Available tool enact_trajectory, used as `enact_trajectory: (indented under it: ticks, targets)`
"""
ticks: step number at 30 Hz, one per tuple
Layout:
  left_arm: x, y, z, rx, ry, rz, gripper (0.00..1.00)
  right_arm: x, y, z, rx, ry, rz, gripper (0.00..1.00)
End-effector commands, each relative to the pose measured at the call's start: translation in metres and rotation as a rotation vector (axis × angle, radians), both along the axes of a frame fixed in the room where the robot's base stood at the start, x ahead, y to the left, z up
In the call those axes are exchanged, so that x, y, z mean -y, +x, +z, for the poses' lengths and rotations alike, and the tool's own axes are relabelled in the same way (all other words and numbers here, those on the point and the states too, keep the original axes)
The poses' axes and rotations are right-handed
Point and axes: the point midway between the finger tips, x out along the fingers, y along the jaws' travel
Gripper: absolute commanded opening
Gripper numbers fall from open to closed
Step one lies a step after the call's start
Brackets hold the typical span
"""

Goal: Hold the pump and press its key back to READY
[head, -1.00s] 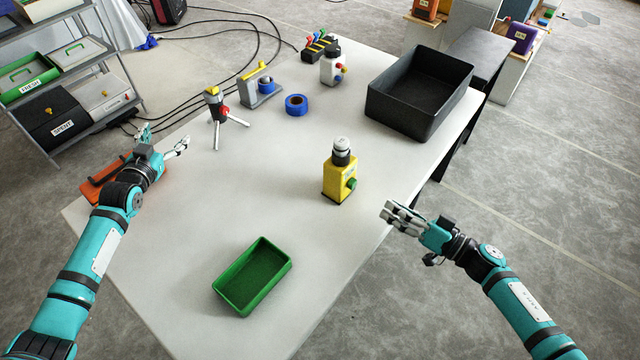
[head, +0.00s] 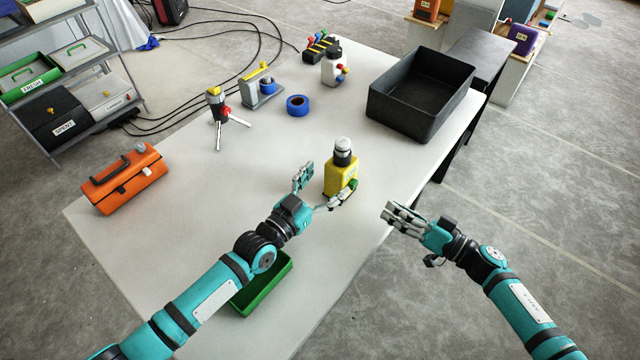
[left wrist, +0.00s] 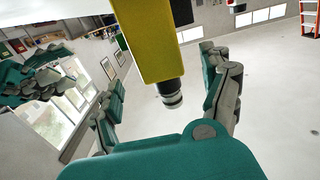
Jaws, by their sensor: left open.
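The yellow pump (head: 340,176), with a dark neck, a grey cap and a green knob low on its side, stands upright on the white table. My left gripper (head: 324,188) is open at the pump, one finger to its left and the other across its lower front near the green knob. Contact is unclear. In the left wrist view, the yellow body (left wrist: 160,40) and its cap (left wrist: 170,97) lie between the spread fingers of my left gripper (left wrist: 166,82). No READY mark is legible. My right gripper (head: 392,214) is apart from the pump, to its right; its opening is unclear.
My left arm partly covers a green tray (head: 268,297). A black bin (head: 385,108) stands at the back right. An orange toolbox (head: 125,184), a tripod (head: 218,112), blue tape (head: 297,112) and a white bottle (head: 331,73) are on the table. The left-middle tabletop is clear.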

Motion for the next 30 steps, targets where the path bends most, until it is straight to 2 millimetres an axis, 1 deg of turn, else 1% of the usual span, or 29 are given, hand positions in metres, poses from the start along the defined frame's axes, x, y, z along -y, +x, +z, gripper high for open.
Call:
enact_trajectory:
  ticks: [6,12,17,24,30]
  targets:
    - [0.019,0.029,0.001,0.001,0.0,0.0,0.81,0.0,0.0,0.0,0.0,0.0,0.0,0.38]
    - [0.032,0.049,0.001,0.001,0.001,0.0,0.81,0.0,0.0,0.0,0.0,0.0,0.0,0.38]
    - [0.036,0.055,0.0,0.0,0.001,0.001,0.81,0.0,0.0,0.0,0.0,0.0,0.0,0.38]
    - [0.036,0.055,0.0,-0.001,0.002,0.001,0.81,0.0,0.0,0.0,0.0,0.0,0.0,0.38]
    - [0.036,0.055,0.0,-0.001,0.002,0.001,0.55,0.0,0.0,0.0,0.0,0.0,0.0,0.38]
